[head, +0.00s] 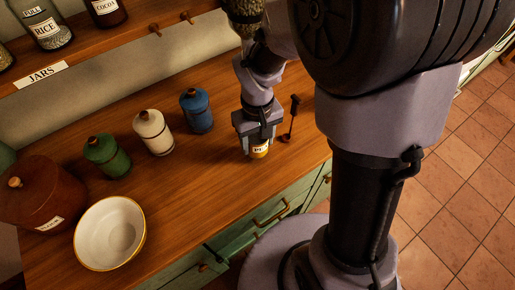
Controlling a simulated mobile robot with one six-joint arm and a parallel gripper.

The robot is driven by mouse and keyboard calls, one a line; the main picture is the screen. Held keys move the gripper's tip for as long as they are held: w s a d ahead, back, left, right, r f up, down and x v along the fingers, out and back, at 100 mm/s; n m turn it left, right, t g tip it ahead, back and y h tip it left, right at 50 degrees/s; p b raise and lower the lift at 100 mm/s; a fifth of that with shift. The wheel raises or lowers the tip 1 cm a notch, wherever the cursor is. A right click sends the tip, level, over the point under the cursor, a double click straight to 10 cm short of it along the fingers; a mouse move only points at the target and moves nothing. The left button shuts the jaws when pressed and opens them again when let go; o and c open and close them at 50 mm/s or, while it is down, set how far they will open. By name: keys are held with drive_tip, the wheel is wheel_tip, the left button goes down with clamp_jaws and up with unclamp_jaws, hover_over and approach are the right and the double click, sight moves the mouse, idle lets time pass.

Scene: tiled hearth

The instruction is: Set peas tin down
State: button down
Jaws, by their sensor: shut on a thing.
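The peas tin (259,151) is a small tin with a yellow lower band and a white label, only partly seen below my gripper. My gripper (256,140) points down over the wooden counter (215,185), near its front edge, and is shut on the tin. The fingers and the gripper body hide the tin's upper part. I cannot tell whether the tin's base touches the counter.
Blue (197,111), cream (153,132) and green (107,155) canisters stand left of my gripper. A dark stand with a knob (291,118) is close on the right. A white bowl (110,234) and brown crock (42,193) are front left. Counter between bowl and gripper is clear.

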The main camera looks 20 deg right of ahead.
sight(257, 148)
wheel_tip(257, 148, down, 3)
drive_tip(key=shift+f+b, duration=0.15)
drive_tip(key=shift+b, duration=0.65)
drive_tip(key=shift+r, duration=0.2)
drive_tip(key=c, duration=1)
unclamp_jaws()
drive_tip(key=shift+f, duration=0.2)
drive_tip(key=o, duration=0.4)
drive_tip(key=shift+o, duration=0.2)
drive_tip(key=shift+r, duration=0.15)
